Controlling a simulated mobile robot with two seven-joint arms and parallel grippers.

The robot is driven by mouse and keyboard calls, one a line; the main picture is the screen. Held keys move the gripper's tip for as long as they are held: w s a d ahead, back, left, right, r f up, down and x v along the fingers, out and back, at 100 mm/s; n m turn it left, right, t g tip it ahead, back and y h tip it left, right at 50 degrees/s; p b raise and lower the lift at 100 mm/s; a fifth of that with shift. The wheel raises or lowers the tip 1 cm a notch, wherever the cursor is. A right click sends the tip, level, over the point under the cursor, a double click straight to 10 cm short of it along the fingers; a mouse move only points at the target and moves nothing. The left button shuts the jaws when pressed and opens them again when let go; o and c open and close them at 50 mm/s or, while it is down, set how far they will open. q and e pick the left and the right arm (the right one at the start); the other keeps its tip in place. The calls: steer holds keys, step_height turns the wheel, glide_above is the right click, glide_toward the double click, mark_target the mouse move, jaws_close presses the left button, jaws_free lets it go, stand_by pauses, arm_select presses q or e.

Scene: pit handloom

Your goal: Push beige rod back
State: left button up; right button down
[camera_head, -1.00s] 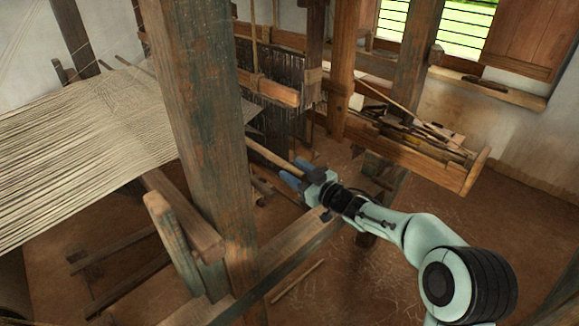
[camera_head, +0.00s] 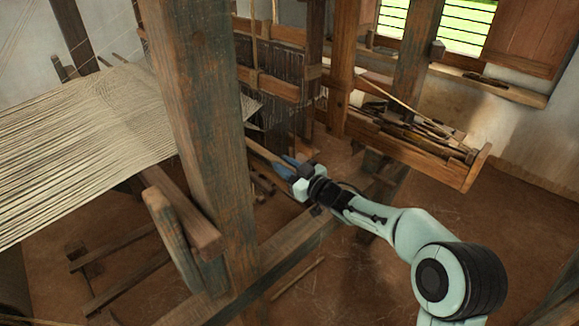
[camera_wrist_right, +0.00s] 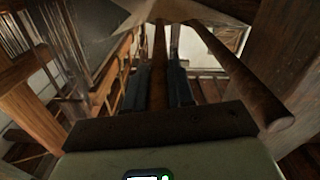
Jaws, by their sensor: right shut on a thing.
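The beige rod (camera_head: 259,150) is a thin wooden bar that runs from my right gripper up and left, until the thick post hides it. My right gripper (camera_head: 281,165) has its blue fingers shut on the near end of the rod. In the right wrist view, the rod (camera_wrist_right: 158,62) lies between the two dark fingers of the gripper (camera_wrist_right: 156,84) and runs away toward the pale cloth (camera_wrist_right: 150,12). The rod's far end is hidden in the head view. My left gripper is not in view.
The thick upright post (camera_head: 205,130) stands close to the left of my gripper. Pale warp threads (camera_head: 80,150) stretch across the left. A wooden trough (camera_head: 440,165) with loose sticks is at the right. A second brown rod (camera_wrist_right: 238,72) slants across the right wrist view.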

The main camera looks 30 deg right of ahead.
steer(key=a+b, duration=0.1)
steer(key=a, duration=0.1)
steer(key=s+a+b, duration=0.1)
steer(key=a, duration=0.1)
steer(key=shift+a+f, duration=0.1)
steer(key=shift+a, duration=0.05)
steer(key=c, duration=1)
jaws_free()
steer(key=shift+a, duration=0.15)
steer(key=shift+o, duration=0.2)
